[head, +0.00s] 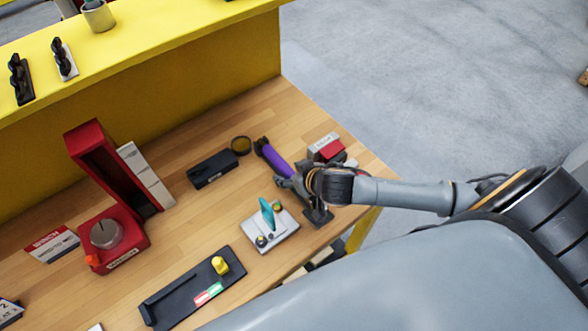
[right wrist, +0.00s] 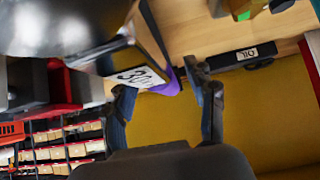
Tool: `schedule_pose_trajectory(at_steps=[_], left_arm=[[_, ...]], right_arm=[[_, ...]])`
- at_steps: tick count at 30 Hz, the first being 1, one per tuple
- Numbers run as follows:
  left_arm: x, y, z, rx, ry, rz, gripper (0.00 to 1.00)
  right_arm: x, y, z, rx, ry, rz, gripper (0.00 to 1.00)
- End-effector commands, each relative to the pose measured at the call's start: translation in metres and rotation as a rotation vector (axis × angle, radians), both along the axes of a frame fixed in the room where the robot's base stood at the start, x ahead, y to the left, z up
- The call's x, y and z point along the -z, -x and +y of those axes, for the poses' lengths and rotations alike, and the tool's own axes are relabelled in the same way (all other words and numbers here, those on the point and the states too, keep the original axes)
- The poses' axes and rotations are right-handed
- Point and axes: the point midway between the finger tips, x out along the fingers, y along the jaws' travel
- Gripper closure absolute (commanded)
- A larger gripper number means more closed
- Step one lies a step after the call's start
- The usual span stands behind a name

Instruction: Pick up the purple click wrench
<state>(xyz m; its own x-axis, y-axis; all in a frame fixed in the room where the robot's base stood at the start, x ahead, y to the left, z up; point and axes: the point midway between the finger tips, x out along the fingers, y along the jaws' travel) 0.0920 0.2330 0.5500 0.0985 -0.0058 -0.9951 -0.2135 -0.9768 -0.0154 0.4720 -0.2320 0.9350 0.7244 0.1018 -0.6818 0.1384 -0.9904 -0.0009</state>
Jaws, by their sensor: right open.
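The purple click wrench (head: 272,156) shows in the head view on the wooden bench, with a dark end at the upper left and its lower part hidden behind my gripper. My right gripper (head: 285,181) is right at the wrench's lower right. In the right wrist view a purple piece of the wrench (right wrist: 170,83) shows between the spread fingers of the right gripper (right wrist: 163,82). The fingers are open; I cannot tell whether either touches the wrench. My left gripper is not in view.
A red and grey block (head: 327,148) sits just right of the wrench. A black labelled block (head: 212,169) lies to its left. A grey plate with a teal lever (head: 268,215) is in front. A black tray (head: 165,300) and a red press-like stand (head: 105,165) are further left.

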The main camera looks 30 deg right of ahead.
Motion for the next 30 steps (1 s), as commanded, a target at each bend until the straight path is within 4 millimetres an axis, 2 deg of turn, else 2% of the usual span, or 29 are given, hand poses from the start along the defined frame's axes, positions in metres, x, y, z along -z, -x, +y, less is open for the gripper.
schedule_pose_trajectory(at_steps=[3, 11, 19, 30], left_arm=[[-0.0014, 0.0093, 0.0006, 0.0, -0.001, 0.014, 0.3], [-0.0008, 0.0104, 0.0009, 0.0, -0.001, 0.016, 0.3], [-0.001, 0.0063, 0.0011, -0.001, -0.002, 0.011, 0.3], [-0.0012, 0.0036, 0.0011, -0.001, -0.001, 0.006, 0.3]], right_arm=[[0.0048, -0.0054, 0.0011, 0.0, 0.0, 0.0, 0.44], [0.0063, -0.0058, 0.001, -0.001, 0.001, 0.001, 0.46], [0.0062, -0.0057, 0.0009, -0.001, 0.001, 0.001, 1.0], [0.0029, -0.0067, 0.001, -0.001, 0.0, -0.003, 1.0]])
